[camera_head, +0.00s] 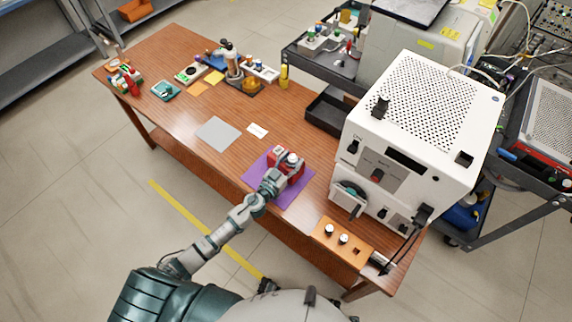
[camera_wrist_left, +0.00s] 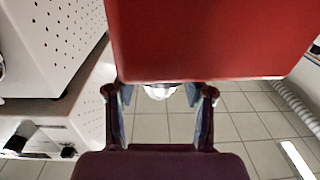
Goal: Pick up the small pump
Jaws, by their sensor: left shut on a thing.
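The small pump (camera_head: 291,166) is a red block with a white round cap, over the purple mat (camera_head: 295,197) on the wooden table. My left gripper (camera_head: 277,177) reaches it from the near left and is shut on it, hiding part of its near side. In the left wrist view the pump's red body (camera_wrist_left: 210,40) fills the top. The fingers of my left gripper (camera_wrist_left: 160,105) stand on either side of a white round part just below the red body. I cannot tell whether the pump touches the mat. My right gripper is not in view.
A large white perforated machine (camera_head: 425,115) stands close to the right. An orange block with knobs (camera_head: 342,241) is at the near right edge. Several small items crowd the table's far end.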

